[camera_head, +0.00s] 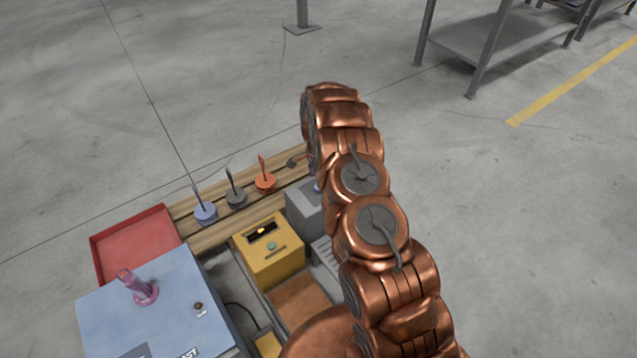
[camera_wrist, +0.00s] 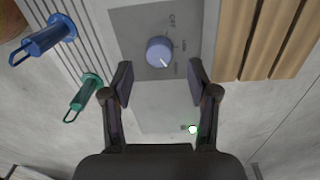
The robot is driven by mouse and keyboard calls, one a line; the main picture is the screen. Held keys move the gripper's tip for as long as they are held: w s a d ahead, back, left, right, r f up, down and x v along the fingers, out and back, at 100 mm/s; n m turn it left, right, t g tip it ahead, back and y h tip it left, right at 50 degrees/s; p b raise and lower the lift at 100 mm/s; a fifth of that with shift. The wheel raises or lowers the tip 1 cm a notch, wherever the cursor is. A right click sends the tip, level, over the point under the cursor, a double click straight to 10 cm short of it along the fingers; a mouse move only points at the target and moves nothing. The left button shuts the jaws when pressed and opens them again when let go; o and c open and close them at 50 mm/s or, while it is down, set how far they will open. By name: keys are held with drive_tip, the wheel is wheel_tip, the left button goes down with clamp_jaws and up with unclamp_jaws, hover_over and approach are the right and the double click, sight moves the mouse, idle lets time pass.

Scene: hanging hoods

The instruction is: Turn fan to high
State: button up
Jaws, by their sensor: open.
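A round blue knob (camera_wrist: 158,50) sits on a grey panel (camera_wrist: 125,28) in the wrist view. Its white pointer mark slants to the lower right. Small labels stand along its right side; the top one seems to read OFF, and the others are too blurred to read. My gripper (camera_wrist: 161,74) is open, with one finger on each side just below the knob in the picture. The fingers appear apart from the knob.
A blue handle (camera_wrist: 47,40) and a green handle (camera_wrist: 84,97) stand left of the panel, wooden slats (camera_wrist: 265,38) right. A small green light (camera_wrist: 193,129) glows. The head view shows a yellow box (camera_head: 268,252), a red tray (camera_head: 135,245) and a blue box (camera_head: 160,300).

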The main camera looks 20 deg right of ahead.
wheel_tip(320, 180, up, 8)
drive_tip(key=shift+w, duration=0.2)
idle(0.6)
drive_tip(key=s+a+r+n, duration=0.55)
drive_tip(key=s+r, duration=0.35)
drive_tip(key=r, duration=0.2)
drive_tip(key=s+a+r+n, duration=0.4)
drive_tip(key=s+a+r, duration=0.2)
drive_tip(key=s+r, duration=0.4)
drive_tip(key=s+a+r+n+g, duration=0.1)
drive_tip(key=s+r+n, duration=0.25)
drive_tip(key=s, duration=1.05)
drive_tip(key=s+a+r+n+g, duration=0.1)
drive_tip(key=s+r+n, duration=0.25)
drive_tip(key=s, duration=1.05)
wheel_tip(320, 180, up, 25)
drive_tip(key=s+p, duration=0.1)
drive_tip(key=p, duration=2.3)
drive_tip(key=shift+s+r+t, duration=0.15)
drive_tip(key=shift+s+t, duration=0.05)
drive_tip(key=shift+t, duration=0.2)
